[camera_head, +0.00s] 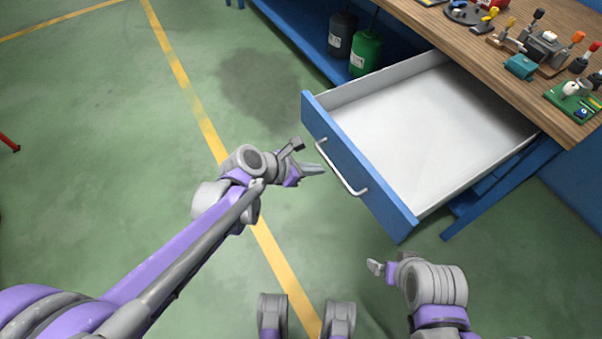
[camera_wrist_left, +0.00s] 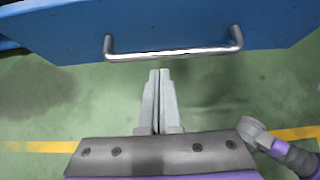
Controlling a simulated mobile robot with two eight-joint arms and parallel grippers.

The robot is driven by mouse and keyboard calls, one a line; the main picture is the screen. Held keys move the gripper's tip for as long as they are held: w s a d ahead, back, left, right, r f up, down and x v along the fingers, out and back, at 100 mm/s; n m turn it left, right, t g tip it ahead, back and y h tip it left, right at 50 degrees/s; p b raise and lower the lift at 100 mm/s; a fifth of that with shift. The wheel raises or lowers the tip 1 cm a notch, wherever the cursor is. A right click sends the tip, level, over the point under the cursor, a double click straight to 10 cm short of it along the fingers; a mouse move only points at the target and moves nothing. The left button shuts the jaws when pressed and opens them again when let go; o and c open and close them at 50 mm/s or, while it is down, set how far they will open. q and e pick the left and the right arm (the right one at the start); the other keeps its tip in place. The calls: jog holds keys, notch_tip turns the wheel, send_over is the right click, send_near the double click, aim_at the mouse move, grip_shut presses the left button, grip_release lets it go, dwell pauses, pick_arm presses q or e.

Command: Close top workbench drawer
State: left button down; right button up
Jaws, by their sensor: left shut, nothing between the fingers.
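The top workbench drawer (camera_head: 420,130) is pulled far out of the workbench, with an empty white inside and a blue front (camera_head: 360,175). A silver bar handle (camera_head: 341,170) is on its front, and the handle also shows in the left wrist view (camera_wrist_left: 175,53). My left gripper (camera_head: 318,169) is shut and empty, its tips just short of the handle. In the left wrist view the closed fingers (camera_wrist_left: 160,95) point at the middle of the handle, with a small gap. My right gripper (camera_head: 374,266) is low in front of the drawer, apart from it; its fingers are too small to judge.
The wooden workbench top (camera_head: 480,65) holds several tools and small parts at the upper right. A green canister (camera_head: 366,52) and a dark canister (camera_head: 342,34) stand on the blue lower shelf. The green floor with yellow lines is clear in front of the drawer.

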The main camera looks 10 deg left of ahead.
pick_arm(q)
jog(key=shift+w+d, duration=0.25)
jog(key=shift+d, duration=0.1)
jog(key=shift+r, duration=0.1)
